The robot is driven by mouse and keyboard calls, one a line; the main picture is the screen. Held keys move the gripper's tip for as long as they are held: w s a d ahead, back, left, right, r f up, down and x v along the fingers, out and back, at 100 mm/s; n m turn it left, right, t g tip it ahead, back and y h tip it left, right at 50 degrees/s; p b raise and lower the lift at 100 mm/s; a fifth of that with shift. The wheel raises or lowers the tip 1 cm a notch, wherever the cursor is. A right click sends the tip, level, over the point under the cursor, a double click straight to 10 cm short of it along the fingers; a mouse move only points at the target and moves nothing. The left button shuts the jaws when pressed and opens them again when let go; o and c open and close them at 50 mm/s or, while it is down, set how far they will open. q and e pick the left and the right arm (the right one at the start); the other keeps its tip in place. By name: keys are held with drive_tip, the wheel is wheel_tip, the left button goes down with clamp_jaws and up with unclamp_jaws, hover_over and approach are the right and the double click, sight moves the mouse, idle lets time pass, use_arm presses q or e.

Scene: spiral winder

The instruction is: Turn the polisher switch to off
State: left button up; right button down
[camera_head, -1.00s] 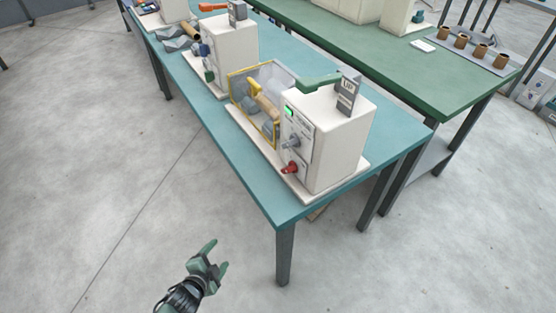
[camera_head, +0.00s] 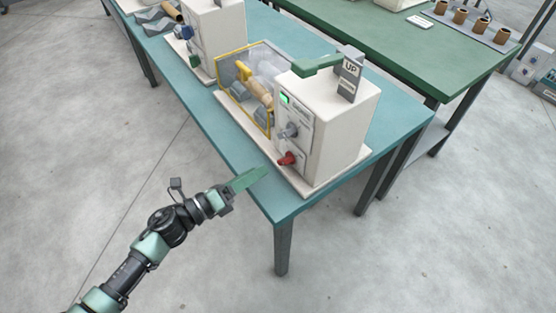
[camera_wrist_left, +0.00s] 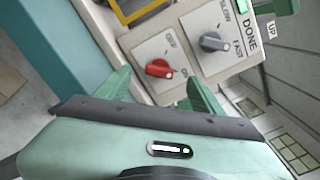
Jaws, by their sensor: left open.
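The polisher (camera_head: 328,128) is a cream box on the near end of the teal table. Its red switch (camera_head: 287,158) sits low on the front panel. My right gripper is not in view.
A grey slow/fast knob (camera_wrist_left: 213,42) and a lit green display (camera_head: 284,98) are above the switch. A yellow-framed clear guard (camera_head: 244,112) stands to the left. A second cream machine (camera_head: 217,40) is farther back. The floor in front is clear.

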sight(280, 161)
use_arm(q)
drive_tip(key=shift+d+f+m, duration=0.15)
drive_tip(key=shift+d+m, duration=0.05)
drive_tip(key=shift+m, duration=0.3)
drive_tip(key=shift+w+d, duration=0.2)
drive_tip(key=shift+d, duration=0.1)
drive_tip(key=p+x, duration=0.1)
drive_tip(key=x, duration=0.5)
drive_tip(key=shift+w+d+p, duration=0.1)
drive_tip(key=shift+d+p, duration=0.3)
drive_tip(key=shift+d, duration=0.05)
drive_tip(key=c, duration=1.4)
drive_tip(key=shift+o, duration=0.2)
